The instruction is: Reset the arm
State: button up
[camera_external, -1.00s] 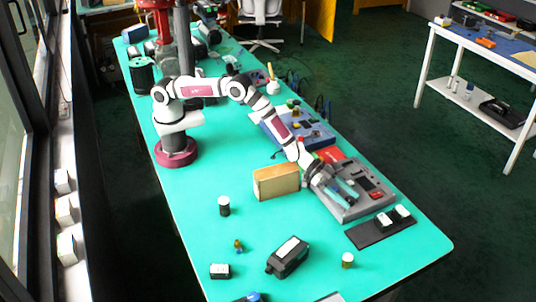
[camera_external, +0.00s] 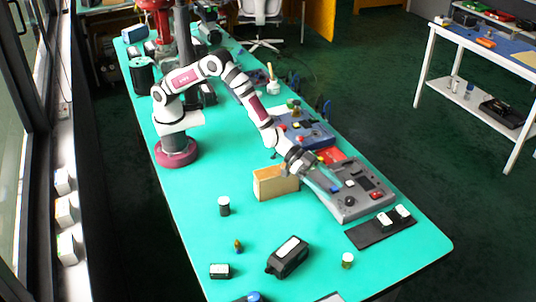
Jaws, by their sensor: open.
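My gripper (camera_external: 322,180) is at the end of my arm, over the near-left part of the grey control panel (camera_external: 352,208). Its fingers look pale and spread, and I see nothing held between them. The panel carries a dark screen, a red button and a dark round knob. My arm is bent, with its elbow raised above the table. Whether the fingers touch the panel cannot be told from this view.
A tan box (camera_external: 268,187) stands just left of my gripper. A blue panel (camera_external: 303,133) and a red item (camera_external: 331,155) lie behind it. A black tray (camera_external: 366,236) with white-topped blocks is in front. A black device (camera_external: 288,257) and small bottles stand on the green table (camera_external: 190,215).

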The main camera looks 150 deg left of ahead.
jog(key=shift+w+d+r, duration=0.1)
jog(key=shift+d+r, duration=0.35)
jog(key=shift+d, duration=0.25)
jog(key=shift+w+d+r, duration=0.1)
jog(key=shift+d+r, duration=0.3)
jog(key=shift+d, duration=0.3)
